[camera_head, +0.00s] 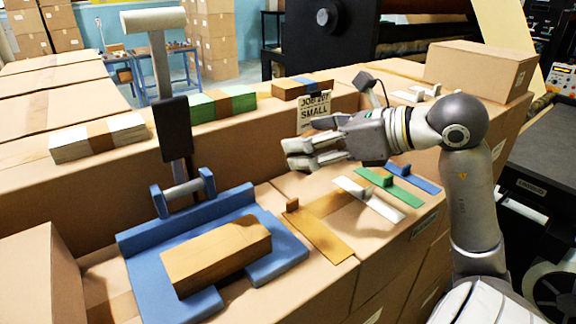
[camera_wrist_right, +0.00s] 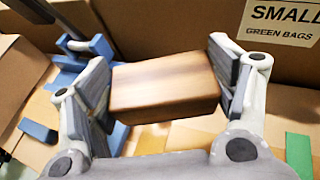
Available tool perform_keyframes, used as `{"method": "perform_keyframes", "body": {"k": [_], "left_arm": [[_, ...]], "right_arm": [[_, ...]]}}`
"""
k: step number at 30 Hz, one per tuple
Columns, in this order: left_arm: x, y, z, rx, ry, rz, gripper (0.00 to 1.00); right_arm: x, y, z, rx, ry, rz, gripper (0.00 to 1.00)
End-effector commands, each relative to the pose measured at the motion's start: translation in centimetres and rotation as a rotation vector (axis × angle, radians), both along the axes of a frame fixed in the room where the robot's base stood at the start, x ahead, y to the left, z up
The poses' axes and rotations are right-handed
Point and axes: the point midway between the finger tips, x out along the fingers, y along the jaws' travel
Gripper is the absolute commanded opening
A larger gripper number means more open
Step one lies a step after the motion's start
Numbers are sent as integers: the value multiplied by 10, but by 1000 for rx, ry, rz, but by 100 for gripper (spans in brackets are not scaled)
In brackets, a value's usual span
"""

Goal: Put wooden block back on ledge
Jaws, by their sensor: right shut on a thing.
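The wooden block (camera_wrist_right: 165,88) shows in the right wrist view, brown with visible grain, between the two pads of my right gripper (camera_wrist_right: 168,90). The gripper is shut on it and holds it above the cardboard work surface. In the head view my right gripper (camera_head: 300,142) is in front of the job sign, and I cannot make out the block there. The raised cardboard ledge (camera_head: 275,107) runs behind it, with banded stacks on top. My left gripper is out of view.
A blue jig (camera_head: 140,265) with a pole and handle holds a kraft-coloured stack (camera_head: 215,257). Flat yellow (camera_head: 320,235), white (camera_head: 370,198), green (camera_head: 388,186) and blue (camera_head: 413,178) strips lie below my right gripper. A job sign (camera_head: 313,112) stands against the ledge.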

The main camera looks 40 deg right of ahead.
Motion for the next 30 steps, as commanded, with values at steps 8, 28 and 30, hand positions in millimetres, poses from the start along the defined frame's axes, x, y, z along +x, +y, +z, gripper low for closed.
{"method": "perform_keyframes", "body": {"k": [8,28,30], "left_arm": [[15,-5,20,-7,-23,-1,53],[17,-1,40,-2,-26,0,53],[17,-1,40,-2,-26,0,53]], "right_arm": [[51,-16,-43,6,4,0,52],[72,-22,-101,0,0,1,52],[72,-22,-101,-2,-1,1,52]]}}
